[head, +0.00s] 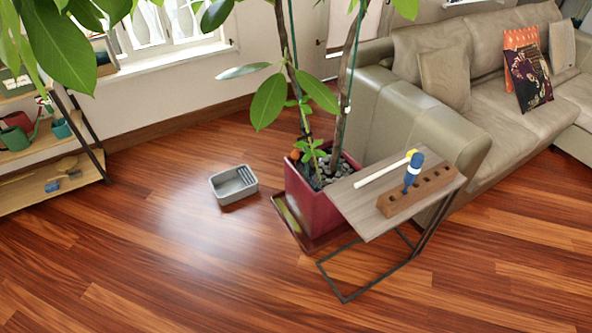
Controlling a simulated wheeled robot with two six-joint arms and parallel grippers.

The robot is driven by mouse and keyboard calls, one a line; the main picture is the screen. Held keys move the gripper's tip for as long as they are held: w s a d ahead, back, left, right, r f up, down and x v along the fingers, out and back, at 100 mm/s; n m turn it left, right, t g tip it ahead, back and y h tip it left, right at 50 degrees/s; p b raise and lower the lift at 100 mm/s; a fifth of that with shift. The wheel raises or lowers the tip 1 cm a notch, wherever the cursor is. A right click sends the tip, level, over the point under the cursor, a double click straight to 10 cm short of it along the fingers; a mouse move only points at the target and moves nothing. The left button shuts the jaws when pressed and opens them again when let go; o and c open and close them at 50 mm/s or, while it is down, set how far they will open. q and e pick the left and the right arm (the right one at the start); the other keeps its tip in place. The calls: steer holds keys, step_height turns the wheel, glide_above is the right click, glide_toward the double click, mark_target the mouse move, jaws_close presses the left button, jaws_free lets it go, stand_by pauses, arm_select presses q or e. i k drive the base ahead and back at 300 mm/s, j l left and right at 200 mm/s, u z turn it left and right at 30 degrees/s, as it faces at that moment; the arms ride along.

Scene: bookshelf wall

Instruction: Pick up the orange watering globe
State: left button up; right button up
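A small orange thing (296,154), likely the orange watering globe, shows at the left back rim of the red plant pot (309,203). Leaves and stems partly cover it, and its lower part is hidden. Neither of my grippers is in view.
A side table (367,211) stands close to the pot's right, holding a wooden block (418,188) with a blue item and a white stick. A grey bin (234,187) sits left of the pot. A sofa (419,113) is behind. The front floor is clear.

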mark_target(295, 154)
steer(key=k+z, duration=0.15)
steer(key=z, duration=0.3)
steer(key=k+z, duration=0.1)
steer(key=z, duration=0.3)
steer(key=k+l+z, duration=0.1)
steer(key=z, duration=2.2)
steer(key=k+j+z, duration=0.15)
steer(key=k+j, duration=0.15)
steer(key=j, duration=0.25)
steer(key=k+j+z, duration=0.15)
steer(key=k+j, duration=0.15)
steer(key=j, duration=0.2)
steer(key=k+j+z, duration=0.15)
steer(key=k+j, duration=0.5)
steer(key=j, duration=0.15)
steer(key=k+j, duration=0.65)
steer(key=j, duration=0.25)
steer(key=k+j, duration=0.3)
steer(key=j, duration=0.15)
